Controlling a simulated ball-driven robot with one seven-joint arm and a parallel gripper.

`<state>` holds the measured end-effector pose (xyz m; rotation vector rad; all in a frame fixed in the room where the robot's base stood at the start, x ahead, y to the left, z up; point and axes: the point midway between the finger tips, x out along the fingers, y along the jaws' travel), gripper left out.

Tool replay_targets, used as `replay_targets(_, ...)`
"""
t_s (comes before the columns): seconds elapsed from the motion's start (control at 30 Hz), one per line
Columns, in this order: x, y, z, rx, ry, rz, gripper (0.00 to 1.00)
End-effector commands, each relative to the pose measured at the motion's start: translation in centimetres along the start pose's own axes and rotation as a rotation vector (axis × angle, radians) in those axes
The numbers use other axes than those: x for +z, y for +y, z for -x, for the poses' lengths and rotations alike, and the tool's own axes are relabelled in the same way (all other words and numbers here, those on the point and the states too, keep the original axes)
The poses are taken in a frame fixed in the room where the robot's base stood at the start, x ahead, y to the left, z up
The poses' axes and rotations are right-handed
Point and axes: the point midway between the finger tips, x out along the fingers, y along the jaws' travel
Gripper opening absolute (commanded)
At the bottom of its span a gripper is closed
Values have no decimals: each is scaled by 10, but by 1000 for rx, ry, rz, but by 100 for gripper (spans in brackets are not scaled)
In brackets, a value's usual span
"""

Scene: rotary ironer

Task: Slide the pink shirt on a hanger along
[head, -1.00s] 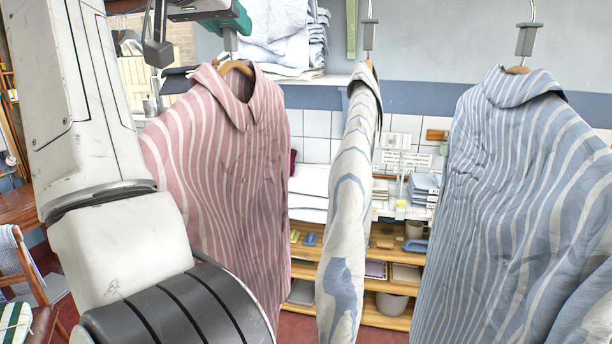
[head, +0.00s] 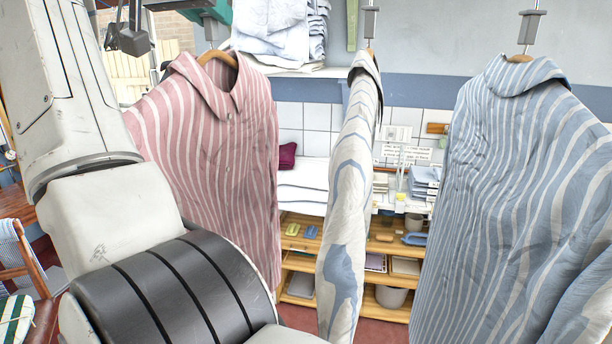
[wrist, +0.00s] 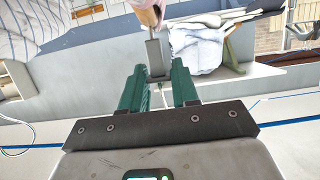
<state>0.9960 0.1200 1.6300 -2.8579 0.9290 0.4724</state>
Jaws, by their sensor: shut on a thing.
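The pink striped shirt (head: 225,150) hangs from a wooden hanger (head: 217,57) at the left of the head view. A grey block (wrist: 154,57) sits above the hanger's wood. In the wrist view, the two green fingers of my gripper (wrist: 158,72) are shut on the hanger's grey block or the thin stem beside it; exactly which is hard to tell. The green gripper shows only in part at the top edge of the head view. My arm covers the shirt's lower left.
A white and blue shirt (head: 350,190) hangs edge-on to the right, with a gap between it and the pink one. A blue striped shirt (head: 520,190) hangs farther right. Folded linen (head: 278,35) lies on a shelf behind.

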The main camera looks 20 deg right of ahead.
Motion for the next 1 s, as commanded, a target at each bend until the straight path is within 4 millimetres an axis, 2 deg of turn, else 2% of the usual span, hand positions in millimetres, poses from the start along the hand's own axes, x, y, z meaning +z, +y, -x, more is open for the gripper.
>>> replay_targets(0.2,-2,-8,1,0,2,0,0)
replay_targets(0.47,-2,-9,1,0,2,-1,0)
replay_targets(0.5,-2,-9,1,0,3,-1,33)
replay_targets(0.77,-1,-9,0,0,1,0,58)
replay_targets(1.0,0,-9,0,0,-2,1,59)
